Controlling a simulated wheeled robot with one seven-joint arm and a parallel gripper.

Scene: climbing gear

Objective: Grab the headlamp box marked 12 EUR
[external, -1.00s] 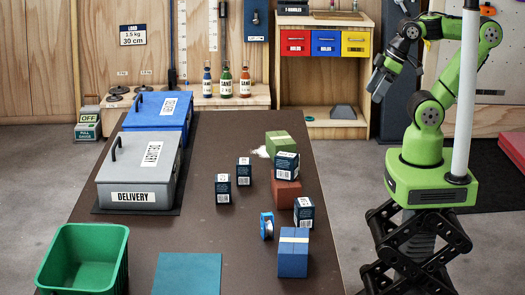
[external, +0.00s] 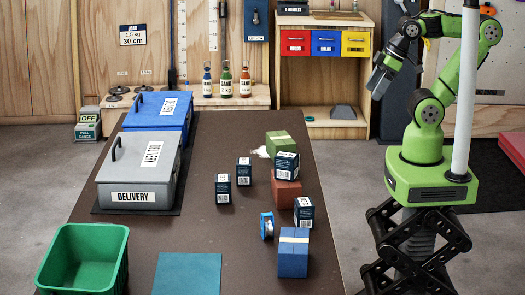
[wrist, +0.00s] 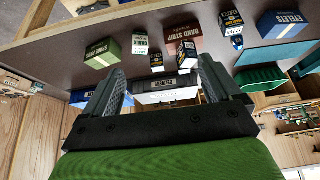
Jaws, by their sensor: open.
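Several small dark boxes with white labels look alike. In the external view, one stands near the table's middle (external: 223,188) and another just behind it (external: 244,171). A third (external: 286,165) is at the red-brown box, apparently on top of it. One more dark box (external: 304,212) stands in front of the red-brown box. Small dark boxes also show in the wrist view (wrist: 232,20). No 12 EUR mark is readable. My gripper (external: 377,84) is open and empty, high up right of the table, apart from all boxes. Its fingers (wrist: 162,70) show spread in the wrist view.
A green box (external: 280,144), the red-brown box (external: 286,194), a blue box (external: 293,256) and a blue-white spool (external: 267,226) crowd the table's right side. Delivery bins (external: 135,180) stand left. A green crate (external: 85,262) and teal mat (external: 188,275) lie in front.

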